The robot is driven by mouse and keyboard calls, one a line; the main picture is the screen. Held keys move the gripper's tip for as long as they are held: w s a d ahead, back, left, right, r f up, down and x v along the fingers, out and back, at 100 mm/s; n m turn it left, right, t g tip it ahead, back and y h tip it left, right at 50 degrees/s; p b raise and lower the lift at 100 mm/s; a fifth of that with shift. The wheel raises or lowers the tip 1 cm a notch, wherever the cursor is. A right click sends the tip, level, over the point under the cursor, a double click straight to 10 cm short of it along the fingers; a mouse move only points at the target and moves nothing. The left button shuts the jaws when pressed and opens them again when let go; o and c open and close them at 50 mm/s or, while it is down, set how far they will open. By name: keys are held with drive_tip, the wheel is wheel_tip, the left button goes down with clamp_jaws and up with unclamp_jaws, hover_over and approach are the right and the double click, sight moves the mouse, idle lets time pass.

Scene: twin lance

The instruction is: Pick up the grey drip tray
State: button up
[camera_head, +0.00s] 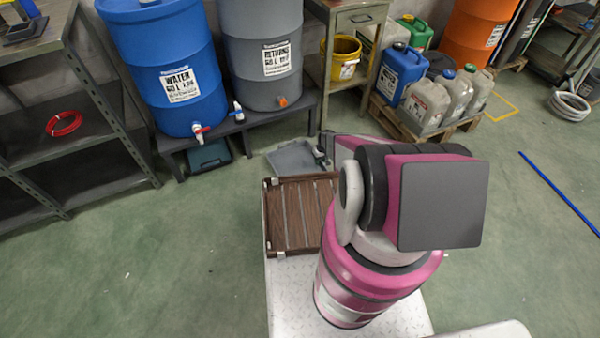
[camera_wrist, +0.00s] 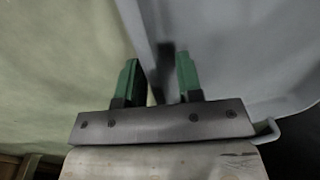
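The grey drip tray (camera_head: 290,157) is a shallow grey tray on the floor in front of the grey barrel's stand. My arm hides part of its right side. In the wrist view the drip tray (camera_wrist: 225,50) fills the right half, with its edge running up between my fingers. My gripper (camera_wrist: 160,75) has green fingers standing apart. The left finger is over the green floor outside the tray, and the right one is over its grey inside. Neither finger clearly presses on the edge. In the head view my gripper (camera_head: 322,155) is mostly hidden by my arm.
A dark teal tray (camera_head: 208,153) lies under the blue barrel (camera_head: 170,65). The grey barrel (camera_head: 262,50) stands on a low dark bench (camera_head: 310,105) behind the drip tray. A pallet of jugs (camera_head: 440,125) is to the right. A brown slatted crate (camera_head: 275,215) is nearer. Floor at left is clear.

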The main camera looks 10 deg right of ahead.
clamp_jaws()
drive_tip(key=shift+r, duration=0.15)
